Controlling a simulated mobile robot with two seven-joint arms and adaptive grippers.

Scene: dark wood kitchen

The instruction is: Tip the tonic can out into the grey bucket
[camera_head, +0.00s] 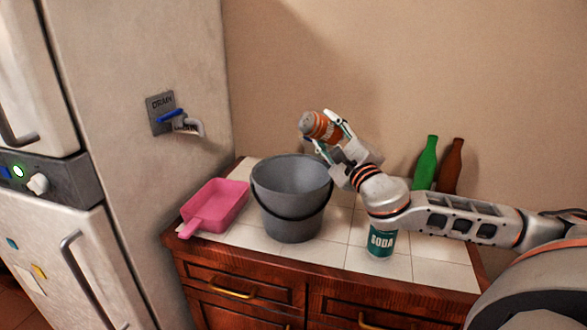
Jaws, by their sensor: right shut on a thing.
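The can in my right gripper, orange with a grey end, is taken as the tonic can (314,124); its label is not readable. It is tilted far over, with the grey end up and to the left. My right gripper (331,136) is shut around its body, above the bucket's back right rim in the picture. The grey bucket (289,222) stands upright on the tiled counter, its handle hanging down in front. Its visible inside wall is bare; the bottom is hidden. I see nothing pouring from the can. My left gripper is not in view.
A pink dustpan-like tray (213,205) lies left of the bucket. A teal soda can (380,244) stands below my right arm. A green bottle (426,164) and a brown bottle (450,167) stand behind it. A drain tap (182,120) juts from the fridge-side panel.

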